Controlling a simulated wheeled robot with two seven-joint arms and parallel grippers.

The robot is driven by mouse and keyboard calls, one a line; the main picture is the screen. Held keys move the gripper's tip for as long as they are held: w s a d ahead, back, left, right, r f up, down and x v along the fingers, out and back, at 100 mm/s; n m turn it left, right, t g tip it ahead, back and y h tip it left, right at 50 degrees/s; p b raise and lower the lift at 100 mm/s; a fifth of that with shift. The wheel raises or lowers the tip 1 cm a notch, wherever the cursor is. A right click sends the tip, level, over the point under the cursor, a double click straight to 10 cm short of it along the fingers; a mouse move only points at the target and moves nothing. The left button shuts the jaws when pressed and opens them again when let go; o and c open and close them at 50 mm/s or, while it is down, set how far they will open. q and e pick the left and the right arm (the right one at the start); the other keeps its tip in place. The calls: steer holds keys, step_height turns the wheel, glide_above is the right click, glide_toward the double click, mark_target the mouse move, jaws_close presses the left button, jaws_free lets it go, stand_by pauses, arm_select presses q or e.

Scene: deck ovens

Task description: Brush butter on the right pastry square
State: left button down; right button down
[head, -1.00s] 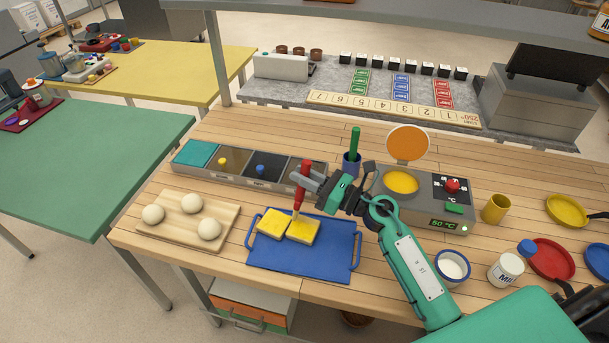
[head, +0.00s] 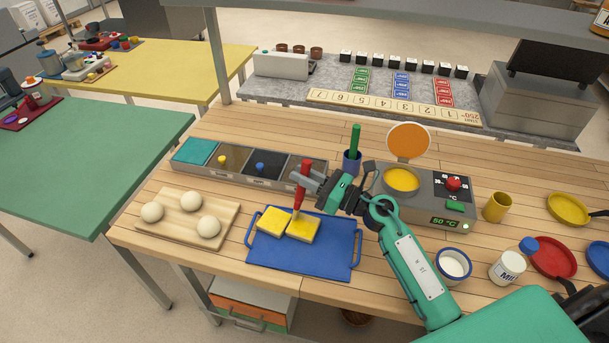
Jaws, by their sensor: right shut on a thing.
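Two yellow pastry squares lie side by side on a blue tray (head: 330,257). The left pastry square (head: 273,221) lies clear of the brush. The right pastry square (head: 303,229) has the tip of a red-handled brush (head: 302,183) at its upper left part. My right gripper (head: 302,177) is shut on the brush's red handle and holds it nearly upright, bristles down. The bristles look to touch the square, though the exact contact is too small to tell. A pan of yellow butter (head: 402,180) sits on the heater at right. My left gripper is out of view.
A wooden board (head: 176,232) with three dough balls stands left of the tray. A dark blue cup (head: 352,163) with a green-handled tool stands behind my right gripper. A heater (head: 448,213) reading 50 °C, a white bowl (head: 453,264) and a milk bottle (head: 507,267) are at right.

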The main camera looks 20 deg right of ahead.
steer(key=shift+f, duration=0.1)
steer(key=shift+s+d, duration=0.15)
steer(key=shift+s, duration=0.25)
steer(key=v, duration=0.1)
steer(key=b+v, duration=0.1)
steer(key=v, duration=0.3)
steer(key=shift+s+r+b, duration=0.2)
steer(key=shift+r+b, duration=0.1)
steer(key=shift+r, duration=0.05)
steer(key=shift+w+r, duration=0.1)
steer(key=shift+w, duration=0.35)
